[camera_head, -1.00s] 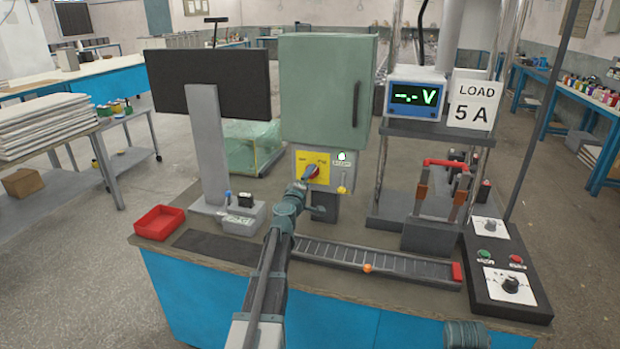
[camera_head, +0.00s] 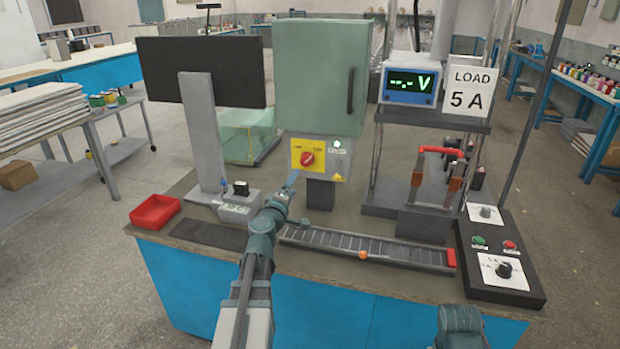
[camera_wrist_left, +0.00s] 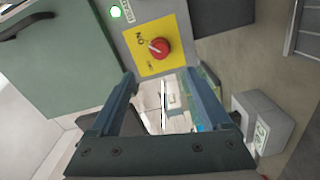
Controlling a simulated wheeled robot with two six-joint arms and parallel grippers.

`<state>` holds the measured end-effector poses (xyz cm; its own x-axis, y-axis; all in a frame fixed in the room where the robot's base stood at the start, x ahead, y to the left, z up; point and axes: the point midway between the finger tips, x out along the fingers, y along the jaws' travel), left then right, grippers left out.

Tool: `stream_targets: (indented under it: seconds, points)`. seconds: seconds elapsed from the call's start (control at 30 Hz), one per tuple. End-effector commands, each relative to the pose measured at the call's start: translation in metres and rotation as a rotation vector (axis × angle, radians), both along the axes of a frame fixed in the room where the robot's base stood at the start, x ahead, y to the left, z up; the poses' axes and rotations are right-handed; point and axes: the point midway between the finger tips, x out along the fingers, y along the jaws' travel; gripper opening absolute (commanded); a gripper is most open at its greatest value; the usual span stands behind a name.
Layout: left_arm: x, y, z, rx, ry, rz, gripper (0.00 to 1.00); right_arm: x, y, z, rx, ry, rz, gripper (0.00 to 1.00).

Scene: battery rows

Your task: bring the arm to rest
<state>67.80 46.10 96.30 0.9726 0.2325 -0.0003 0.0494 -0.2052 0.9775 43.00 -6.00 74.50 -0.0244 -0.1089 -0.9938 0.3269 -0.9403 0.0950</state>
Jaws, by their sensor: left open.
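My left arm reaches in from the bottom, and its left gripper (camera_head: 292,180) is just below and left of the red rotary switch (camera_head: 307,158). The switch sits on a yellow plate (camera_head: 321,153) under the green cabinet (camera_head: 322,78). In the left wrist view the two fingers (camera_wrist_left: 160,76) are spread with nothing between them; the red knob (camera_wrist_left: 159,47) is beyond their tips, apart from them. A green lamp (camera_head: 336,144) glows beside the plate. Part of my right arm shows at the bottom right; its gripper is out of view.
A slotted rail (camera_head: 370,247) lies along the front of the bench, right of my arm. A red tray (camera_head: 155,211) and a dark monitor (camera_head: 202,71) are on the left. The meter (camera_head: 409,84) shows "-.- V". A control box (camera_head: 503,260) stands at the right.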

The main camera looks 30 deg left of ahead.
Motion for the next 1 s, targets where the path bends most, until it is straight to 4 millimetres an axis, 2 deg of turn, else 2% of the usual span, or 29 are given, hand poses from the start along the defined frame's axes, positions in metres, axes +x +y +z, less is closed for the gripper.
stream_targets:
  seconds: [0.2,0.27,0.33,0.37,0.47,0.5,0.67,0.7,0.8,0.87,0.9,1.0]
  points:
    - [0.001,-0.003,0.000,0.004,0.002,-0.007,0.81,0.000,0.000,0.000,0.000,0.000,0.000,0.64]
    - [0.004,-0.013,-0.001,0.016,0.011,-0.031,0.81,0.000,0.000,0.000,0.000,0.000,0.000,0.64]
    - [0.009,-0.038,-0.005,0.050,0.033,-0.093,0.81,0.000,0.000,0.000,0.000,0.000,0.000,0.64]
    - [0.012,-0.053,-0.007,0.070,0.047,-0.131,0.81,0.000,0.000,0.000,0.000,0.000,0.000,0.64]
    - [0.020,-0.118,-0.021,0.158,0.112,-0.293,0.81,0.000,0.000,0.000,0.000,0.000,0.000,0.64]
    - [0.021,-0.147,-0.029,0.198,0.146,-0.366,0.81,0.000,0.000,0.000,0.000,0.000,0.000,0.64]
    - [0.006,-0.257,-0.070,0.366,0.299,-0.665,0.81,0.000,0.000,0.000,0.000,0.000,0.000,0.64]
    - [-0.003,-0.283,-0.082,0.411,0.344,-0.739,0.81,0.000,0.000,0.000,0.000,0.000,0.000,0.64]
    - [-0.033,-0.340,-0.116,0.532,0.476,-0.926,0.81,0.000,0.000,0.000,0.000,0.000,0.000,0.64]
    - [-0.058,-0.370,-0.137,0.612,0.569,-1.037,0.81,0.000,0.000,0.000,0.000,0.000,0.000,0.64]
    - [-0.077,-0.387,-0.152,0.669,0.637,-1.110,0.81,0.000,0.000,0.000,0.000,0.000,0.000,0.64]
    - [-0.126,-0.414,-0.184,0.815,0.824,-1.266,0.81,0.000,0.000,0.000,0.000,0.000,0.000,0.64]
